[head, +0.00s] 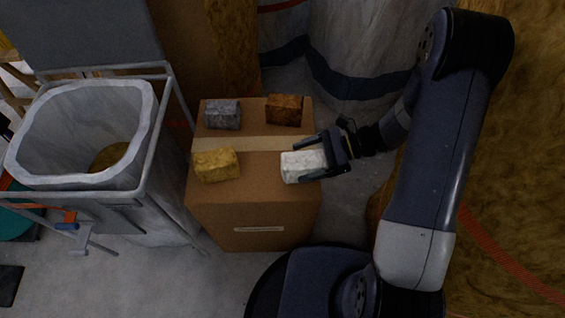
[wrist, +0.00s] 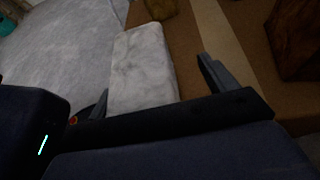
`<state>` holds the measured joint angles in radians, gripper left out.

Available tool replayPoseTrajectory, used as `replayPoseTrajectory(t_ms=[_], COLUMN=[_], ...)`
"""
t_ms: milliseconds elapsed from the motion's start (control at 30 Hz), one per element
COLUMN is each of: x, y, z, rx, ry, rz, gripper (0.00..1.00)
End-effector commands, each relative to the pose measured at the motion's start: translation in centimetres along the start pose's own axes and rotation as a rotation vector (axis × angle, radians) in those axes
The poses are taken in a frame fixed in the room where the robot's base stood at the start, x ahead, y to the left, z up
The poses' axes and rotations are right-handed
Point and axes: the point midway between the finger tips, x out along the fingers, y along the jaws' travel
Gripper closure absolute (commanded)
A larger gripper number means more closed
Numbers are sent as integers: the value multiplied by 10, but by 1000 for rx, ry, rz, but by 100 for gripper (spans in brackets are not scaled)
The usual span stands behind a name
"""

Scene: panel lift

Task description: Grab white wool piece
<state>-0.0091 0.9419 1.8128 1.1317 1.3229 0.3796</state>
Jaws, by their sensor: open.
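The white wool piece (head: 302,166) lies on the right front part of the top of a cardboard box (head: 250,206). My gripper (head: 308,158) is open, with one finger on each side of the white piece in the head view. In the wrist view the white wool piece (wrist: 144,66) extends out from between the two fingers of my gripper (wrist: 152,88). Its near end is hidden behind the gripper body. I cannot tell whether the fingers touch it.
On the same box are a yellow piece (head: 216,164), a grey piece (head: 223,114) and a brown piece (head: 285,109). A lined bin in a metal frame (head: 150,100) stands to the left. Large wool bales rise at the right and back.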

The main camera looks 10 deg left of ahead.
Motion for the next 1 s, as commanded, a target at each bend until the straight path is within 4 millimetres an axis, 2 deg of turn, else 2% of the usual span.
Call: replayPoseTrajectory(t_ms=[100, 233, 567, 1000], x=[20, 35, 41, 41], y=[0, 0, -1, -1], z=[3, 3, 4, 4], rx=[-2, -1, -1, -1], ry=[0, 0, 0, 0], rz=[5, 2, 0, 0], gripper=[20, 20, 21, 57])
